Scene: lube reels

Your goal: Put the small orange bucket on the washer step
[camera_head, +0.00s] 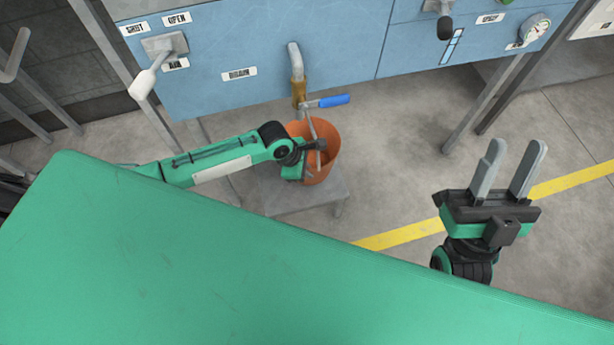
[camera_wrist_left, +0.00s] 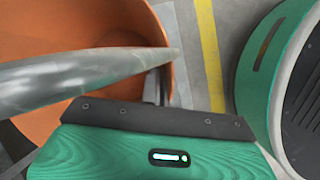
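The orange bucket (camera_head: 328,160) stands on a low grey platform (camera_head: 285,203) under a drain pipe (camera_head: 296,60). My left gripper (camera_head: 314,150) is at the bucket's near left side, by its rim. In the left wrist view the bucket (camera_wrist_left: 40,25) fills the upper left, and a thick grey curved bar crosses in front of it. A grey finger piece shows near the middle above my palm. The bar hides most of the fingers, so I cannot tell whether they hold the bucket. My right gripper (camera_head: 507,170) is open and empty, with its fingers pointing up.
A blue machine panel (camera_head: 250,50) with a white lever (camera_head: 150,72) stands behind. A valve with a blue handle (camera_head: 333,101) is on the pipe just above the bucket. A gauge (camera_head: 535,28) is at upper right. Grey floor with a yellow line (camera_head: 400,236) is clear at right.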

